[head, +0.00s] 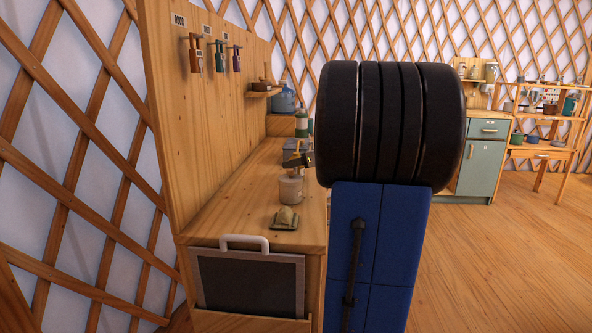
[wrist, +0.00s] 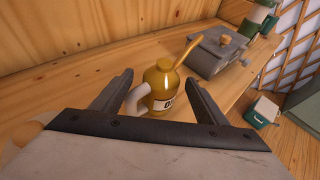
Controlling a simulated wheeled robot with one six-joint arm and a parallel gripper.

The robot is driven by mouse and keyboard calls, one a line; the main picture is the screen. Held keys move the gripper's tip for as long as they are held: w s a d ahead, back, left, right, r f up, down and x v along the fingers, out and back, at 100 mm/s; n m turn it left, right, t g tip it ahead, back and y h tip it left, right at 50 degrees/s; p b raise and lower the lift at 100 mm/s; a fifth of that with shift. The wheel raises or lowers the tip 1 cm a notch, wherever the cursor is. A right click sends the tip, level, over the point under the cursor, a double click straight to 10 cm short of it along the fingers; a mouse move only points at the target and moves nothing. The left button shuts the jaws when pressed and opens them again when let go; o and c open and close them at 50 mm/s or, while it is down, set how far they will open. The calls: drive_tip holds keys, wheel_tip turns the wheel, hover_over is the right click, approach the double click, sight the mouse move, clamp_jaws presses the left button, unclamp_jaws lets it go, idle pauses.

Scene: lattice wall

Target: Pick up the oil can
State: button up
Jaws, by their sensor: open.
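The oil can is a yellow can (wrist: 161,86) with a long angled spout, a pale handle and a white label, seen in the middle of the wrist view. It stands on the wooden counter (wrist: 215,95). My gripper (wrist: 160,88) is open, its two dark fingers on either side of the can with room between. I cannot tell whether a finger touches the handle.
A grey box-like appliance (wrist: 215,52) stands behind and right of the can. A pale container (head: 290,188) and a soap-like lump on a green dish (head: 286,217) sit on the near counter. A green and white box (wrist: 262,111) lies beyond the counter edge.

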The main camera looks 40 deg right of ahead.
drive_tip(key=shift+x, duration=3.55)
drive_tip(key=c, duration=1.4)
drive_tip(key=shift+r, duration=5.05)
